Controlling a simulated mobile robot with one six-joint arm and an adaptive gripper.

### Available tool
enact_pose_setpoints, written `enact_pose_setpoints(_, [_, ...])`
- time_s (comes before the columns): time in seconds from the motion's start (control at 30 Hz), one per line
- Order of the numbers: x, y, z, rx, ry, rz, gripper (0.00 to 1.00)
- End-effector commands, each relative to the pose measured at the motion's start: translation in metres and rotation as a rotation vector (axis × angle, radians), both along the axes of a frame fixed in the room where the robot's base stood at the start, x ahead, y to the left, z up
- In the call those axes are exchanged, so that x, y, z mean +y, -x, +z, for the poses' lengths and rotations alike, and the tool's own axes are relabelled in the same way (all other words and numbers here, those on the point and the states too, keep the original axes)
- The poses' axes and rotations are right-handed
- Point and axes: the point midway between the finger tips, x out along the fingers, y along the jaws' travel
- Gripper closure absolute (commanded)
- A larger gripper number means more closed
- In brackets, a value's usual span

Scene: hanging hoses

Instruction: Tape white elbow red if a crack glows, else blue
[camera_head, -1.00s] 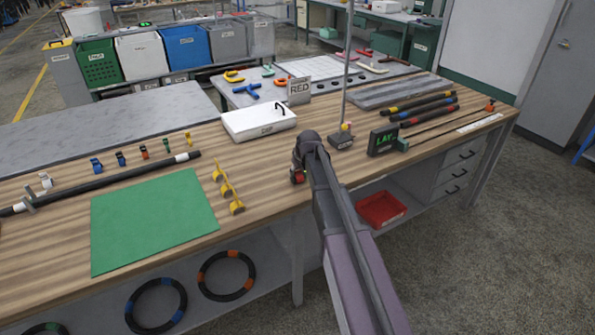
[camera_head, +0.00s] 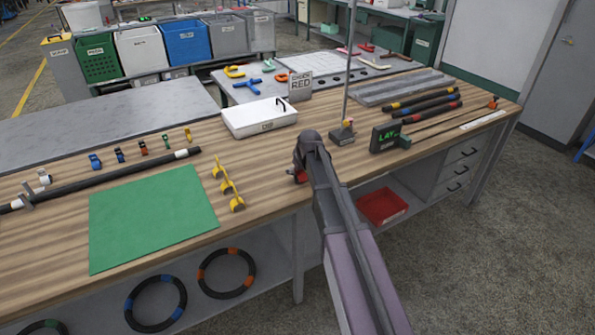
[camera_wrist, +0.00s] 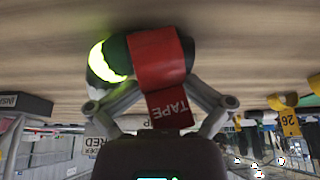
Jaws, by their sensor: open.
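In the wrist view a dark green-black rounded piece (camera_wrist: 118,58) lies on the wood with a bright yellow-green glowing patch (camera_wrist: 103,62) at its left end. A red band (camera_wrist: 158,58) sits around it, with a red flap reading "TAPE" (camera_wrist: 168,106) hanging toward me. My gripper (camera_wrist: 163,95) is open, its linkages on both sides of the flap; its fingertips are hard to make out. In the head view my gripper (camera_head: 302,170) is low at the bench's front edge, with a bit of red (camera_head: 300,176) beside it. I cannot tell whether the rounded piece is the white elbow.
A black hose (camera_head: 120,173) and coloured clips lie at left.

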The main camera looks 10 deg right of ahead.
Motion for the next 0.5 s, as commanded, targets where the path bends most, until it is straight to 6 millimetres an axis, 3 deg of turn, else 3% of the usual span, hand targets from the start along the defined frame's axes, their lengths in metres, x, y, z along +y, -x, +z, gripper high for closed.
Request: enact_pose_setpoints(0.5, [-0.001,-0.002,0.021,0.003,-0.001,-0.004,0.0])
